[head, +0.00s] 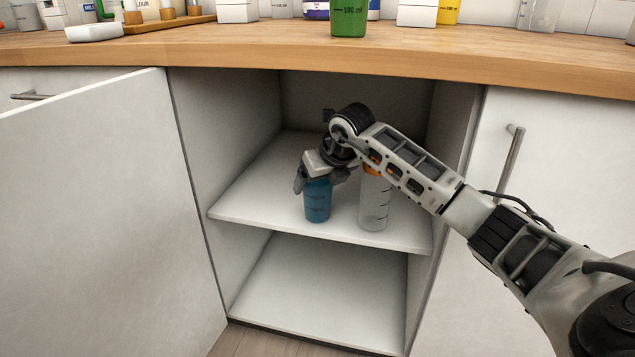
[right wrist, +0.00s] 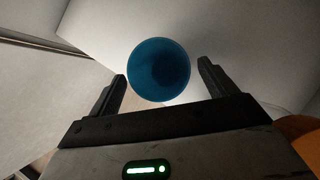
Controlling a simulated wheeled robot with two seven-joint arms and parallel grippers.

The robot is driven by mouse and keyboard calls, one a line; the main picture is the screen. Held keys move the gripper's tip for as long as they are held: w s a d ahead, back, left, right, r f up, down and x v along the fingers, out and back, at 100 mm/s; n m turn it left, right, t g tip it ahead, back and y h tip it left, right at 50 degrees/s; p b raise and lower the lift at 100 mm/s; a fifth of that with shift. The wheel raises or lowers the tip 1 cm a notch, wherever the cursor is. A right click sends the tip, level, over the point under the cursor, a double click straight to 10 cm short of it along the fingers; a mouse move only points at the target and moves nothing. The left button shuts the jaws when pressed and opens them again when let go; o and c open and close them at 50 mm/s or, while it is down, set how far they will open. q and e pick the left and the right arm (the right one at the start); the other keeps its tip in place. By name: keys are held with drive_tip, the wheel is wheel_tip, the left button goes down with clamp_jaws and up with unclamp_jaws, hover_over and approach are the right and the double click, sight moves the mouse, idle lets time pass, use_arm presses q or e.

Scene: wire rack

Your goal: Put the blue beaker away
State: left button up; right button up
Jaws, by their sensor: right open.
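The blue beaker (head: 317,203) stands upright on the upper shelf (head: 250,205) inside the open cabinet, near the shelf's front edge. My right gripper (head: 319,180) is at the top of the beaker, with its fingers on either side. In the right wrist view the beaker's round open top (right wrist: 158,70) lies between the tips of my open right gripper (right wrist: 162,78), with a gap showing on both sides. My left gripper is not in view.
A clear bottle with an orange cap (head: 374,203) stands close right of the beaker, partly behind my arm. The cabinet door (head: 90,215) is open at left. The lower shelf (head: 320,290) is empty. The wooden countertop (head: 220,45) above holds a green beaker (head: 348,20) and several other items.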

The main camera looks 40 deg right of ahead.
drive_tip(key=shift+p+v, duration=0.5)
drive_tip(key=shift+v, duration=1.6)
